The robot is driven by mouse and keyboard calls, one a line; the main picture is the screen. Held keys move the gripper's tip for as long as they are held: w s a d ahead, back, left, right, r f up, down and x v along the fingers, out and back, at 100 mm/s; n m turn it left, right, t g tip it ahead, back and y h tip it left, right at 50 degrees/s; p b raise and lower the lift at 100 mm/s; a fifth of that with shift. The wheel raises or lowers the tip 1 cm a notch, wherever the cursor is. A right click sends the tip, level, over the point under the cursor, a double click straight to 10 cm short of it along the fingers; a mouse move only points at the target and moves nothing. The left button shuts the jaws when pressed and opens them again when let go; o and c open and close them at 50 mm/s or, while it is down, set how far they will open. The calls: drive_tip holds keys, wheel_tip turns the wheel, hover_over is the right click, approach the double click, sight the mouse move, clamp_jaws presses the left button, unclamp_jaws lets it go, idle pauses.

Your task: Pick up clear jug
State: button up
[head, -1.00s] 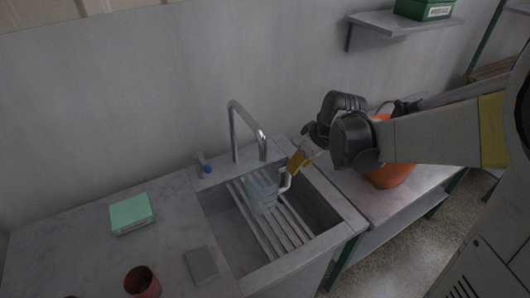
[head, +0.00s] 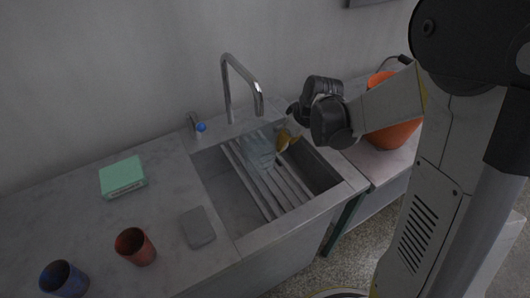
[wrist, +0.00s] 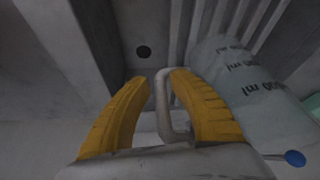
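The clear jug (head: 260,152) stands in the sink on or just above the slatted rack, below the faucet. It is pale and see-through. In the wrist view the jug (wrist: 245,85) lies to the right, with dark ml markings on its side. Its light handle (wrist: 163,105) runs between my yellow fingers. In the head view my gripper (head: 284,140) is at the jug's right side, partly hidden by my wrist.
The faucet (head: 236,85) arches over the sink behind the jug. The sink wall (head: 318,170) rises to the right of the rack (head: 285,188). A green box (head: 122,176), grey block (head: 198,228), red cup (head: 135,246) and blue cup (head: 64,279) stand on the left counter. An orange bucket (head: 393,132) stands right.

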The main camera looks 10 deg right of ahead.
drive_tip(key=shift+r, duration=0.1)
clamp_jaws()
